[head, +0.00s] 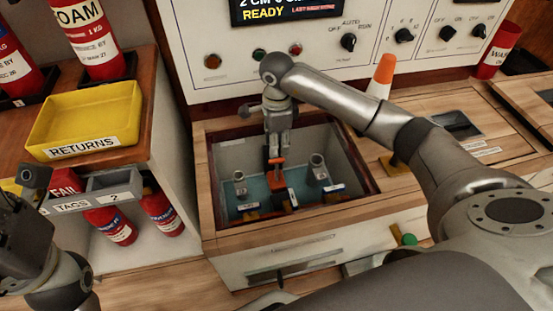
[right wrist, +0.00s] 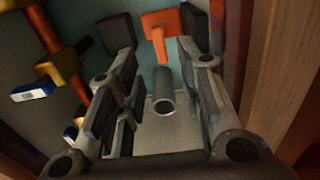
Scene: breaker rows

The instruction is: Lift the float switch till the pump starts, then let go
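The open sump box (head: 228,205) is sunk in the wooden bench, with a blue-green floor. An orange piece, apparently the float switch (head: 280,190), stands in its middle; it also shows in the right wrist view (right wrist: 160,24). My right gripper (head: 275,158) points down into the box, over the orange piece. In the right wrist view its fingers stand apart, with the orange piece at or just beyond the tips; I cannot tell whether they touch it. My left gripper (head: 32,190) is at the left edge, dark and partly cut off; its opening is unclear.
Grey pipe stubs (head: 318,167) stand inside the box near its labelled parts. A control panel (head: 330,72) with a READY display rises behind. An orange-and-white cone (head: 382,78) stands behind my right arm. A yellow RETURNS tray (head: 85,117) is at left.

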